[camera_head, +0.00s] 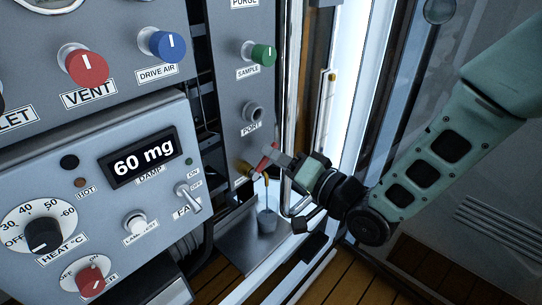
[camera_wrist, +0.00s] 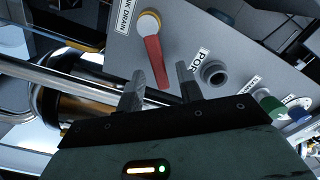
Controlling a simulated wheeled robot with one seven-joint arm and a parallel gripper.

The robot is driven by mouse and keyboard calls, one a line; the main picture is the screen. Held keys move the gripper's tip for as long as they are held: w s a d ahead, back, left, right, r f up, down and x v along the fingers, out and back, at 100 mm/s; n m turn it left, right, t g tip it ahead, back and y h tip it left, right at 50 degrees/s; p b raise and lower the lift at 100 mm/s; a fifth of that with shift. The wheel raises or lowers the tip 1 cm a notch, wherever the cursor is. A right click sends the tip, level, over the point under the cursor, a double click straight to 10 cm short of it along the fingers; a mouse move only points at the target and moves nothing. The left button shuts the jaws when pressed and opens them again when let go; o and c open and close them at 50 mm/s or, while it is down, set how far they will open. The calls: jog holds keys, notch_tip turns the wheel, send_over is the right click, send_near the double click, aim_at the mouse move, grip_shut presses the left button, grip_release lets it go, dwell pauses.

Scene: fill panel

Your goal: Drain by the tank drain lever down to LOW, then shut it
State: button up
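The red tank drain lever (camera_head: 265,158) is at the lower end of the grey side panel, below the port. In the wrist view the red lever (camera_wrist: 155,58) hangs from a round pale pivot beside a partly cut-off DRAIN label. My gripper (camera_head: 280,158) is at the lever in the head view. In the wrist view my gripper (camera_wrist: 161,82) is open, with the lever's free end between its two fingers in the picture. I cannot tell whether either finger touches it. No LOW mark or liquid level can be read.
The port (camera_head: 253,112) and green sample knob (camera_head: 263,54) are above the lever. A small grey cup (camera_head: 267,220) stands below it. A clear upright tube (camera_head: 326,110) is just right of the panel. The front panel with the 60 mg display (camera_head: 142,161) is at left.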

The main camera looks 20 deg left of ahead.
jog(key=shift+x, duration=1.1)
grip_shut()
